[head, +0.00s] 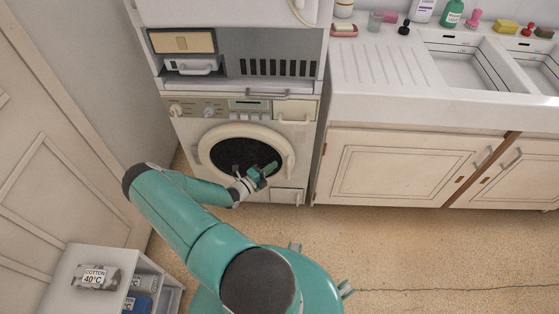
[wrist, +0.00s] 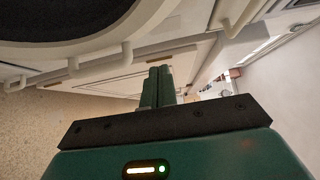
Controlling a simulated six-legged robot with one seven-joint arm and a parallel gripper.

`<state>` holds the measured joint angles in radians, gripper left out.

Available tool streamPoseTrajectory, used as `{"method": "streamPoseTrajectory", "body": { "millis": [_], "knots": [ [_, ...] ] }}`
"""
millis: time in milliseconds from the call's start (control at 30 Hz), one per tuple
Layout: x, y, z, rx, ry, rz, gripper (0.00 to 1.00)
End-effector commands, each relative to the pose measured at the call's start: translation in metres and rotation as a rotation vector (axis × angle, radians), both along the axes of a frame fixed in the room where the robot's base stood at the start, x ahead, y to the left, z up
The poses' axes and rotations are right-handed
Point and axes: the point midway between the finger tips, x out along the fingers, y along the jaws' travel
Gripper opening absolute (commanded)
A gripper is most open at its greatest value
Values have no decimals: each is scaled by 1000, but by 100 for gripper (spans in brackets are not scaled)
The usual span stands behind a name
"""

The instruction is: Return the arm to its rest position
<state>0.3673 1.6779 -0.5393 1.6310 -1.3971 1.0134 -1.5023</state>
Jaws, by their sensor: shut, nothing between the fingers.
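My teal arm reaches forward from my body in the head view, bent at the elbow. My gripper (head: 270,170) is at its end, in front of the round dark door glass of the washing machine (head: 181,125). In the wrist view my gripper (wrist: 158,72) has its two teal fingers together, with nothing between them. The washing machine's door ring (wrist: 150,25) shows at the top left of the wrist view, close to the fingers. I cannot tell whether the fingers touch the machine.
A white counter with sinks (head: 400,108) and cream cupboards (head: 400,170) stands right of the machine. Bottles and small items line its back. A low cabinet (head: 62,270) with labelled packs (head: 95,277) is at lower left, near a door (head: 60,150). The floor (head: 430,250) at right is clear.

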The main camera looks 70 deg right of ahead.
Motion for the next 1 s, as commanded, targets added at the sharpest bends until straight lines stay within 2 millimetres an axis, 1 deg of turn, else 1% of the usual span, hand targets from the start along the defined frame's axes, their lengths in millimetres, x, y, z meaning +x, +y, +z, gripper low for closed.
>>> {"method": "streamPoseTrajectory", "body": {
  "millis": [33, 100, 200, 300, 433, 633, 733, 767, 867, 1000],
  "knots": [
    [7, 9, 0, 0, 0, 3, 0],
    [14, 20, 0, 1, 0, 2, 0],
    [23, 32, 0, 1, 2, 2, 0],
    [27, 40, 0, 0, 1, 0, 0],
    [29, 44, 0, 0, 1, 0, 0],
    [28, 44, 0, 0, 1, -1, 0],
    [32, 46, 3, -6, -19, -8, 0],
    [34, 47, 6, -10, -36, -14, 0],
    [50, 53, 22, -36, -130, -45, 0],
    [79, 69, 55, -91, -340, -123, 0]
  ]
}}
